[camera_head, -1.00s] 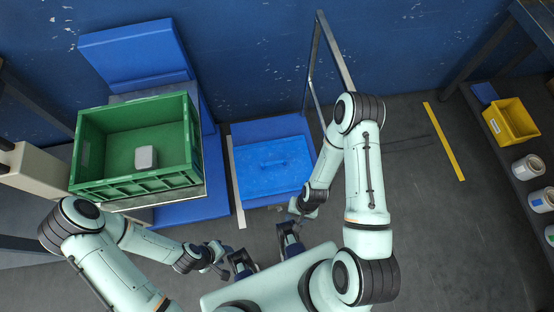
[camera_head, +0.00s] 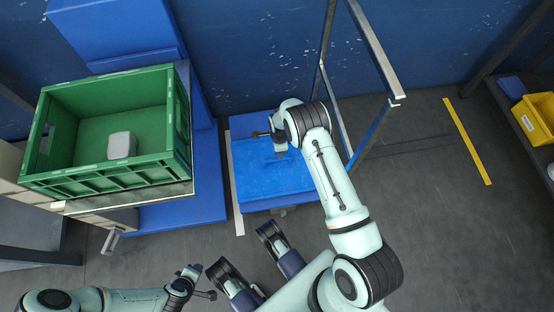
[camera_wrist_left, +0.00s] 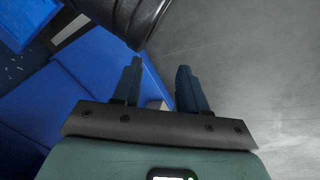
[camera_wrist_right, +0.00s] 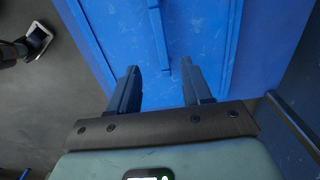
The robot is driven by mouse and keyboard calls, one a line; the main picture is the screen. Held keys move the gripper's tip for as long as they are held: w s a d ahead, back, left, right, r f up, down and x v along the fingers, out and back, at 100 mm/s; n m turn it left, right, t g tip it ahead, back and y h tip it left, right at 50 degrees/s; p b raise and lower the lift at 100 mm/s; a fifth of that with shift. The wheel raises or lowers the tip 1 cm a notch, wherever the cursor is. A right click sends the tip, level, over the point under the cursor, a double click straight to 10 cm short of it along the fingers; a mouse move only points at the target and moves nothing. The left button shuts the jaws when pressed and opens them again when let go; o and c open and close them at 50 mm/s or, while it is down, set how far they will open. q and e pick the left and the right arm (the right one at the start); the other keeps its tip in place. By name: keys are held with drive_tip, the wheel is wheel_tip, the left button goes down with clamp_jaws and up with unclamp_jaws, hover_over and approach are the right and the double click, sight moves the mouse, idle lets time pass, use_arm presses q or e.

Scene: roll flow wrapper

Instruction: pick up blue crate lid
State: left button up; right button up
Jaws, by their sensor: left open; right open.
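My right gripper (camera_head: 281,155) is over the lid's far part, open and empty. In the right wrist view the lid (camera_wrist_right: 206,42) fills the middle, with a raised ridge ahead between the open fingers (camera_wrist_right: 160,69); I cannot tell whether they touch it. My left gripper (camera_head: 196,272) is low at the left, away from the lid. In the left wrist view its fingers (camera_wrist_left: 160,66) are open and empty.
A green crate (camera_head: 62,178) holding a grey block (camera_head: 121,145) stands left of the lid on a raised support. A metal frame (camera_head: 372,45) rises close to my right arm. A yellow bin (camera_head: 536,118) sits on a shelf at the far right. Dark floor lies open between.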

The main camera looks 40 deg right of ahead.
drive_tip(key=f+b, duration=0.1)
drive_tip(key=f, duration=0.4)
drive_tip(key=f+b, duration=0.1)
drive_tip(key=f, duration=0.2)
drive_tip(key=shift+w+a+f+b, duration=0.15)
drive_tip(key=shift+w+b, duration=0.1)
drive_tip(key=shift+b, duration=0.05)
use_arm(q)
drive_tip(key=s+f+g, duration=0.2)
drive_tip(key=s+f, duration=0.3)
drive_tip(key=shift+s+a, duration=0.35)
drive_tip(key=shift+a, duration=0.05)
use_arm(e)
clamp_jaws()
